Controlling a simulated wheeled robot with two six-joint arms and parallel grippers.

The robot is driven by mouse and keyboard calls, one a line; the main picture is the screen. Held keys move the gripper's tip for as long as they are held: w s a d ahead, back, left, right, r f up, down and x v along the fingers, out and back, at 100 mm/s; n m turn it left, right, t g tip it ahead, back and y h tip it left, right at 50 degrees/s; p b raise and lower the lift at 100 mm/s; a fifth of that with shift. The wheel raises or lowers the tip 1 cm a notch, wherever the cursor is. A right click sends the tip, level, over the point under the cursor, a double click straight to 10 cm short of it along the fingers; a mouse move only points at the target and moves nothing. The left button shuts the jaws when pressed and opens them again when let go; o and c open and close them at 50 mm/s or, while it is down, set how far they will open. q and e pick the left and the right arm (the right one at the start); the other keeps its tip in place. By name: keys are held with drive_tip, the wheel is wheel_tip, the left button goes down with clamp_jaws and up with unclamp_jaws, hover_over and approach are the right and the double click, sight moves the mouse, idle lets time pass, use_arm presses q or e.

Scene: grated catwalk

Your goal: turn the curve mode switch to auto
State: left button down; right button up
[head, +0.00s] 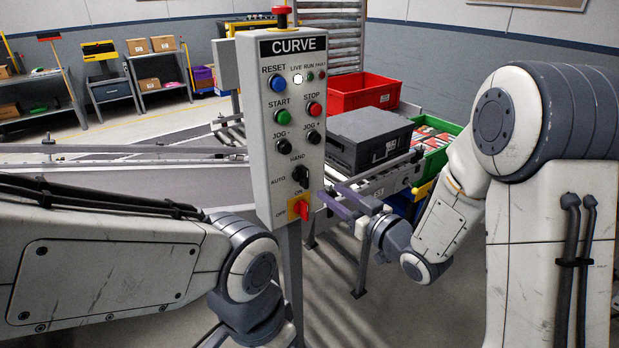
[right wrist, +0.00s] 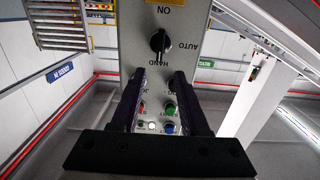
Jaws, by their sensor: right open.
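The curve mode switch (head: 300,175) is a black knob low on the grey CURVE panel (head: 285,130), between HAND above and AUTO to its left. In the right wrist view the knob (right wrist: 160,41) appears upside down, its handle in line with HAND. My right gripper (head: 330,191) is open and empty, just right of the panel in the head view. In the right wrist view its two dark fingers (right wrist: 156,78) are spread, with the knob beyond their tips and apart from them. My left arm crosses the lower left; its gripper is out of view.
A red switch on a yellow plate (head: 299,208) sits just below the knob, and several push buttons sit above. A red emergency button (head: 282,12) tops the panel. Behind stand a conveyor with a dark grey case (head: 368,138), a red bin (head: 362,93) and a green bin (head: 434,160).

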sight(308, 172)
drive_tip(key=p+x, duration=0.1)
drive_tip(key=x, duration=0.2)
drive_tip(key=p+x, duration=0.1)
drive_tip(key=x, duration=0.2)
drive_tip(key=p+x, duration=0.1)
drive_tip(key=x, duration=0.2)
drive_tip(key=shift+w+r, duration=0.1)
drive_tip(key=shift+r, duration=0.3)
drive_tip(key=shift+w+a+p, duration=0.3)
drive_tip(key=shift+w+a, duration=0.05)
drive_tip(key=shift+w, duration=0.15)
drive_tip(key=shift+f, duration=0.1)
clamp_jaws()
